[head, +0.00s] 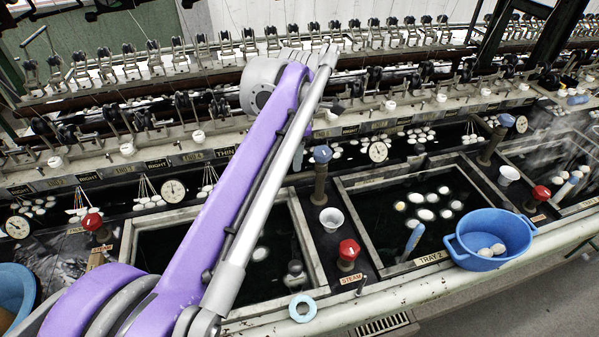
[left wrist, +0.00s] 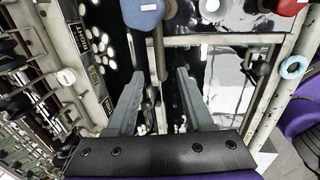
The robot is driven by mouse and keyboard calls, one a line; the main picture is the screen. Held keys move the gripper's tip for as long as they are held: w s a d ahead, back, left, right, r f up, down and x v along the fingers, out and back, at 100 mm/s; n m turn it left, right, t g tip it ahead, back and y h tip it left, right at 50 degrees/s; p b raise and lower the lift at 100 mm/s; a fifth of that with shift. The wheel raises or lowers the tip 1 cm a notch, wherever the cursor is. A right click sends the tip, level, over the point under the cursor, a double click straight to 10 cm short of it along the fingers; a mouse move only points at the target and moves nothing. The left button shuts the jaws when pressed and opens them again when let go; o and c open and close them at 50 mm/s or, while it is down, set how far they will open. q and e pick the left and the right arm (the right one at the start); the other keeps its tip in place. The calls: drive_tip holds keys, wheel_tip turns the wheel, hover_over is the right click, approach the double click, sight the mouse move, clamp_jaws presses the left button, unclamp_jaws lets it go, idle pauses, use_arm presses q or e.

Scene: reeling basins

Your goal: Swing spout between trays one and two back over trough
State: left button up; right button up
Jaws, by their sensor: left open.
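The spout fitting between the two trays has a blue knob (head: 322,153) on a brown post (head: 320,185). The blue knob (left wrist: 143,12) is at the top of the left wrist view, with a brown pipe or post (left wrist: 158,48) running down between the finger lines. Tray one (head: 308,250) is partly hidden by my purple arm; tray two (head: 352,205) is to the right. The trough (head: 350,150) runs behind them. My left gripper (left wrist: 158,88) is open and empty, left of the knob; my arm mostly hides it in the head view.
A white cup (head: 331,219) and red steam knob (head: 348,250) stand between the trays. A blue basin (head: 487,240) with cocoons sits on the front ledge right of tray two's label. A light-blue ring (head: 302,308) lies on the ledge. Reeling machinery lines the back.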

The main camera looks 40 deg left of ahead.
sight(293, 176)
use_arm(q)
drive_tip(key=f, duration=0.5)
drive_tip(key=w+a+f, duration=0.1)
drive_tip(key=f, duration=0.1)
drive_tip(key=shift+a+f+b, duration=0.1)
drive_tip(key=shift+f+b, duration=0.25)
drive_tip(key=shift+b, duration=0.05)
drive_tip(key=shift+c, duration=0.3)
clamp_jaws()
idle(0.7)
